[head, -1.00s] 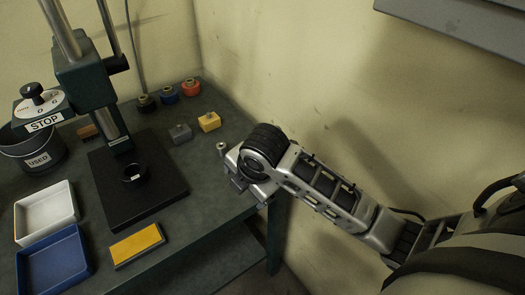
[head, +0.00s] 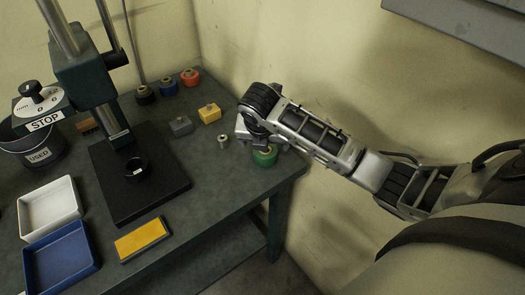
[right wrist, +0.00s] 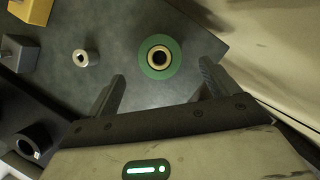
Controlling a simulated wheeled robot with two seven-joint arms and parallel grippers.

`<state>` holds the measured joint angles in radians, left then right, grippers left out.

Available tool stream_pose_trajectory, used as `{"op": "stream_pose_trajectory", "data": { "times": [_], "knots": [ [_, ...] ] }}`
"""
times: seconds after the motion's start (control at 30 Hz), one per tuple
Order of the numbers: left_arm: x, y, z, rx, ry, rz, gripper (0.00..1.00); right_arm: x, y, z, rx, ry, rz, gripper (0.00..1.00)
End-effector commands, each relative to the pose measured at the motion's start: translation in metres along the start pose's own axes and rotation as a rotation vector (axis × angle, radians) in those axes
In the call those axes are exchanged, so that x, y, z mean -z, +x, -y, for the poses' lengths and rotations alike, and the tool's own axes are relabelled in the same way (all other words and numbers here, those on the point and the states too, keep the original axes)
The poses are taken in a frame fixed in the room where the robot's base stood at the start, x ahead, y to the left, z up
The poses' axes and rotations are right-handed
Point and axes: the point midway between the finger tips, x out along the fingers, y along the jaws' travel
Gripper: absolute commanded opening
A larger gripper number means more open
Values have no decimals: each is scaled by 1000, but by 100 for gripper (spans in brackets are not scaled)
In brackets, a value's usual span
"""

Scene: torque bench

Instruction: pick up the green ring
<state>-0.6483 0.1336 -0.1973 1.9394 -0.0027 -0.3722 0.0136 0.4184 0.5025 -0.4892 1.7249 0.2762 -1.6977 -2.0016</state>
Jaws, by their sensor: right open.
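The green ring (head: 265,157) lies on the dark bench near its right edge, partly covered by my right gripper (head: 250,132) in the head view. In the right wrist view the green ring (right wrist: 147,68) surrounds a pale brass-coloured centre with a dark hole. My right gripper (right wrist: 162,76) is open and empty, and its two fingers appear on either side below the ring. Any contact cannot be told. My left gripper is not in view.
A small silver collar (head: 223,141) sits left of the ring. A yellow block (head: 209,114) and a grey block (head: 180,126) stand farther back. A press base (head: 110,190) with a black ring (head: 137,167) is to the left. The wall rises close on the right.

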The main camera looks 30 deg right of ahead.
Motion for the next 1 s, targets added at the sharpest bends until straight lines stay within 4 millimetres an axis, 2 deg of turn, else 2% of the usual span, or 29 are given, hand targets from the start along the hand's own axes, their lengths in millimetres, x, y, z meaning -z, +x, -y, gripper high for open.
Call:
{"op": "stream_pose_trajectory", "data": {
  "times": [0.13, 0.4, 0.7, 0.73, 0.9, 0.97, 1.0],
  "knots": [
    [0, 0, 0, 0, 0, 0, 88, 2, 10, 2, 1, 3, -2, 87],
    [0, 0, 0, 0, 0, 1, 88, 6, 47, 13, 5, 14, -2, 87],
    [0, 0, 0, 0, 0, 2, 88, 6, 54, 14, 4, 15, 1, 87],
    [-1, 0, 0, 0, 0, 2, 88, 6, 53, 14, 4, 15, 1, 84],
    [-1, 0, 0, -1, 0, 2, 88, 6, 53, 14, 4, 15, 1, 37],
    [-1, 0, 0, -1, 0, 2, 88, 6, 53, 14, 4, 15, 1, 20],
    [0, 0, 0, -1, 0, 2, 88, 4, 52, 14, 1, 16, 5, 16]
  ]
}}
